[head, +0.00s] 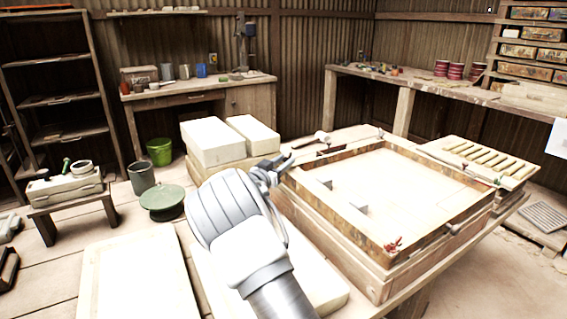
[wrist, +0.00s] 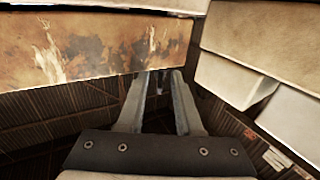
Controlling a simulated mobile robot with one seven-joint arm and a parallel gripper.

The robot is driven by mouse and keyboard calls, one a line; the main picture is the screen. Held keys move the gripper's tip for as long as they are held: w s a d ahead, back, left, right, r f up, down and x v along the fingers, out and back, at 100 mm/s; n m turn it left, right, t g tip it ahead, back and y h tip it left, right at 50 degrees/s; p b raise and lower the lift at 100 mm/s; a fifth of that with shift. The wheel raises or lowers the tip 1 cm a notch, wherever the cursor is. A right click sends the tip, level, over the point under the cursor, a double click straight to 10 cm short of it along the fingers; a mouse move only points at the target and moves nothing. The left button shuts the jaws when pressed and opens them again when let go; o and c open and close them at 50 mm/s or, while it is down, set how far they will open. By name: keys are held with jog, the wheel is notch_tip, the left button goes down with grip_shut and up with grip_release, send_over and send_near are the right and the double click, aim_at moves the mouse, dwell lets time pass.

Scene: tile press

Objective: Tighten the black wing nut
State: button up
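I cannot pick out the black wing nut for certain in either view. My gripper (head: 285,162) is at the far left corner of the wooden press frame (head: 345,238) in the head view, and my arm partly covers that area. In the wrist view my gripper (wrist: 159,76) is open, with a gap between its two fingers. A small, unclear thing shows between the fingertips; I cannot tell whether they touch it. The stained frame side (wrist: 90,50) lies just beyond them. A red wing nut (head: 393,246) sits at the frame's near corner.
Pale blocks (head: 215,140) are stacked left of the frame. A slatted rack (head: 478,160) stands behind it on the right. A green bucket (head: 160,151) and a low stool (head: 70,197) stand on the floor at left. Workbenches line the back walls.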

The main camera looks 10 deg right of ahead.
grip_shut()
jog(key=shift+r+p, duration=0.1)
jog(key=shift+p, duration=0.2)
jog(key=shift+w+a+r+h+p, duration=0.15)
jog(key=shift+h+p, duration=0.15)
jog(key=shift+p, duration=0.15)
jog(key=shift+r+m+g+h+p, duration=0.15)
jog(key=shift+m+g+h+p, duration=0.5)
jog(key=shift+p, duration=0.55)
jog(key=shift+w+a+f+m+g+h+p, duration=0.15)
jog(key=shift+m+g+h+p, duration=0.15)
jog(key=shift+m+g+h, duration=0.3)
jog(key=shift+w+a+f+m+g+h+p, duration=0.15)
jog(key=shift+m+g+h+p, duration=0.1)
jog(key=shift+m+g+h, duration=0.3)
jog(key=shift+g, duration=0.5)
jog(key=shift+m+g+h, duration=0.3)
jog(key=shift+m+g, duration=0.1)
jog(key=shift+m, duration=0.1)
jog(key=shift+o, duration=1.9)
grip_release()
jog(key=shift+d+f, duration=0.1)
